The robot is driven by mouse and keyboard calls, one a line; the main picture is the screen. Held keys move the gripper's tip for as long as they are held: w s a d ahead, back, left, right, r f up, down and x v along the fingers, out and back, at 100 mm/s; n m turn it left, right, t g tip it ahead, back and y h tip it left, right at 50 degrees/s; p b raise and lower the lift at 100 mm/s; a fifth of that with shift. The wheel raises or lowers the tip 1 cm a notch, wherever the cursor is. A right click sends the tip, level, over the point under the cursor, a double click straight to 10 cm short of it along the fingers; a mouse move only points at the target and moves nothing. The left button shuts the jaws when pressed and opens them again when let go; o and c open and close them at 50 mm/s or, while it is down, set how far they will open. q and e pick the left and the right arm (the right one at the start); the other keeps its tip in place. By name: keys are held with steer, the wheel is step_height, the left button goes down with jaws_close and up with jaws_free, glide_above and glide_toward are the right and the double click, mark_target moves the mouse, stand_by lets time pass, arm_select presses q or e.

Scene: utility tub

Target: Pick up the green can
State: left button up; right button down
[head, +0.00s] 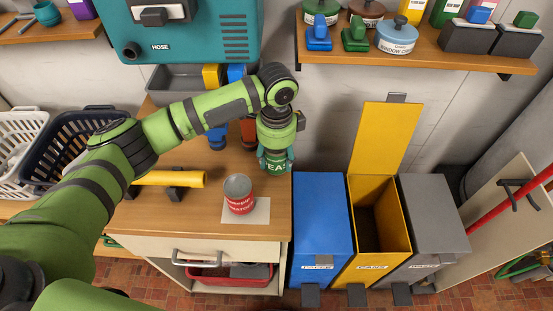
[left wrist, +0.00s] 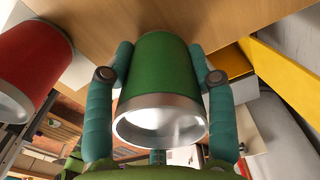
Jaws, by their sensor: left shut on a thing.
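The green can (head: 276,166) is at the right end of the wooden counter, with part of its label showing. In the left wrist view the can (left wrist: 162,75) fills the space between the two teal fingers. My left gripper (head: 275,158) comes down from above and is shut on the can's sides. The gripper hides the can's upper part in the head view. I cannot tell whether the can's base touches the counter. My right gripper is not in view.
A red can (head: 239,195) stands on a pale square (head: 262,212) left of the green can. A yellow tube (head: 170,179) lies further left. Right of the counter are a blue bin (head: 318,215), an open yellow bin (head: 400,240) and a grey bin (head: 430,210). A shelf (head: 340,60) hangs above.

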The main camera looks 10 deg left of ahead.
arm_select(q)
steer(key=r, duration=0.2)
steer(key=b, duration=0.1)
steer(key=shift+d+r, duration=0.25)
steer(key=shift+r, duration=0.15)
steer(key=d+r+b, duration=0.2)
steer(key=d+r, duration=0.4)
steer(key=d, duration=0.5)
steer(key=shift+s+d+r+b, duration=0.15)
steer(key=shift+s+r+b, duration=0.25)
steer(key=shift+s, duration=0.05)
